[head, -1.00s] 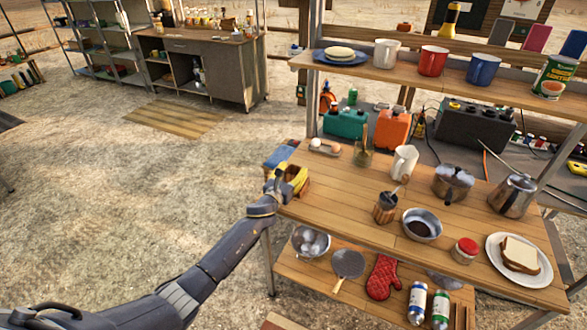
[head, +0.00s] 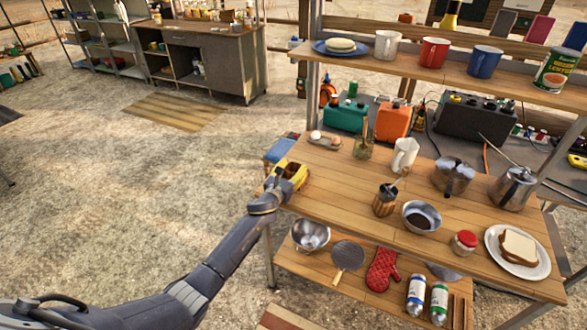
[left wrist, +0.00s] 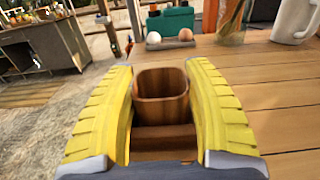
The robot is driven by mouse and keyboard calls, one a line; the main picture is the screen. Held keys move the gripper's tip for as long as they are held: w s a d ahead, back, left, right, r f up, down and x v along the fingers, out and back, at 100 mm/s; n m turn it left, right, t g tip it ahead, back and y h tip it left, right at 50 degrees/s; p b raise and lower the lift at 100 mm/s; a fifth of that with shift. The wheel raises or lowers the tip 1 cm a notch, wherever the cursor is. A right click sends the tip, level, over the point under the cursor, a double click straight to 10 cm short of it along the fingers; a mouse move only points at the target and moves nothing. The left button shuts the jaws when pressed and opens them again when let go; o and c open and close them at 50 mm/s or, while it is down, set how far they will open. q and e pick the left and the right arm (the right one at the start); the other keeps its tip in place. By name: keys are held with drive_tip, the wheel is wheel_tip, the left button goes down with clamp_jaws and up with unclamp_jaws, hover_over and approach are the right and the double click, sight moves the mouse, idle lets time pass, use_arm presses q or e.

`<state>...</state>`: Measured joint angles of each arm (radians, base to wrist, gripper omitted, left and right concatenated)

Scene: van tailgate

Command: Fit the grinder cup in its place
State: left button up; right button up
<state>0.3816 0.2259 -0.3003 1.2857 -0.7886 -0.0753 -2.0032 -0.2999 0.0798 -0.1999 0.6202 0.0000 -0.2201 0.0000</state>
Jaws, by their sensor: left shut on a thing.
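My left gripper (head: 291,175) is at the left end of the wooden table. Its yellow fingers (left wrist: 167,105) are closed on both sides of a small wooden cup, the grinder cup (left wrist: 162,95). In the left wrist view the cup is open at the top and looks empty. In the head view the cup (head: 293,168) shows as a brown patch between the fingers. The grinder (head: 384,201), with a wooden body and dark top, stands upright on the table to the right, apart from the gripper. My right gripper is not in view.
An egg tray (head: 325,142), a glass jar (head: 363,149) and a white jug (head: 404,155) stand behind. A metal bowl (head: 421,217) and a red-lidded jar (head: 464,242) are right of the grinder. Bare tabletop (head: 335,190) lies between gripper and grinder.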

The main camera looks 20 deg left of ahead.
use_arm(q)
drive_tip(key=o, duration=1.3)
drive_tip(key=shift+c, duration=0.2)
drive_tip(key=shift+s, duration=0.1)
drive_tip(key=s, duration=0.3)
drive_tip(key=s+a, duration=0.1)
drive_tip(key=s, duration=0.7)
drive_tip(key=shift+s+a, duration=0.25)
drive_tip(key=shift+a, duration=0.15)
drive_tip(key=shift+s, duration=0.1)
